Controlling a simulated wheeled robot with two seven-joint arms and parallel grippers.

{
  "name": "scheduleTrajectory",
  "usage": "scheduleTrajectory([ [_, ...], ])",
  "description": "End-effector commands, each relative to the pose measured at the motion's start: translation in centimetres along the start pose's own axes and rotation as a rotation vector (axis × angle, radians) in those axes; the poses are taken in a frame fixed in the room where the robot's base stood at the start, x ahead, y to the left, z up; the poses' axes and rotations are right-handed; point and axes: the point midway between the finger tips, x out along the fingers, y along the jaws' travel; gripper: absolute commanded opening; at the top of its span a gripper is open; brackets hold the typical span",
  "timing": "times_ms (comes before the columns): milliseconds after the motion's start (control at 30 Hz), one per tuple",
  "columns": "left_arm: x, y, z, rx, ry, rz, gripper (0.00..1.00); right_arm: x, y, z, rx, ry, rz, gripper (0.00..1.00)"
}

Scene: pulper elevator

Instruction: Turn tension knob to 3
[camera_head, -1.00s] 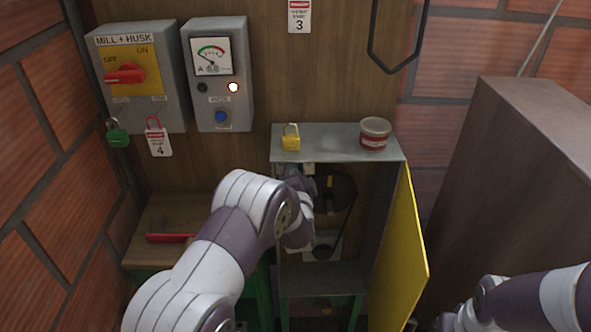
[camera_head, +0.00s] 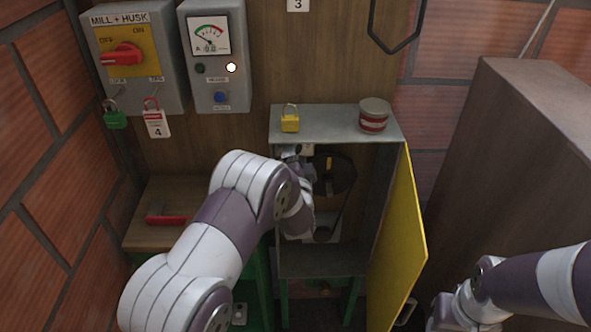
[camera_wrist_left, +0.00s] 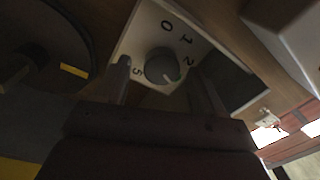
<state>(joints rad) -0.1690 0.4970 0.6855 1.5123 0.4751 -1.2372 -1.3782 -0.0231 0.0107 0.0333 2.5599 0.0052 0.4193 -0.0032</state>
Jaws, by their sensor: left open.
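The tension knob (camera_wrist_left: 160,65) is a grey round dial on a pale plate (camera_wrist_left: 143,37) in the left wrist view. The digits 0, 1, 2 and 5 show around it; the rest of the scale is hidden by my gripper. Its light pointer mark faces the lower right, past the 2. My left gripper (camera_wrist_left: 162,78) is open, with one finger on each side of the knob; I cannot tell whether they touch it. In the head view my left arm reaches into the open cabinet (camera_head: 335,127), and its fingertips and the knob are hidden.
A yellow door (camera_head: 400,250) stands open on the cabinet's right. A yellow padlock (camera_head: 290,122) and a tin (camera_head: 374,115) sit on top. A dark pulley wheel (camera_head: 335,173) is inside. A switch box (camera_head: 138,60) and a meter box (camera_head: 215,60) hang on the wall.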

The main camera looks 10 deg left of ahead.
Motion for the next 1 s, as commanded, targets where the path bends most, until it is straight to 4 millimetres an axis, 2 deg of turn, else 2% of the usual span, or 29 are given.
scheduleTrajectory([
  [300,-7.5,0.3,0.1,0.001,0.001,0.004,0.69,1.8,0.0,0.2,0.0,0.0,0.0,0.43],
  [500,-10.8,0.2,0.0,0.002,0.0,0.003,0.69,2.2,0.0,0.3,0.0,0.0,0.0,0.43],
  [633,-11.3,0.1,0.1,0.001,-0.001,0.002,0.69,2.2,0.0,0.3,0.0,0.0,0.0,0.43],
  [1000,-11.3,0.1,0.1,0.002,-0.001,0.002,0.69,2.2,0.0,0.3,0.0,0.0,0.0,0.43],
])
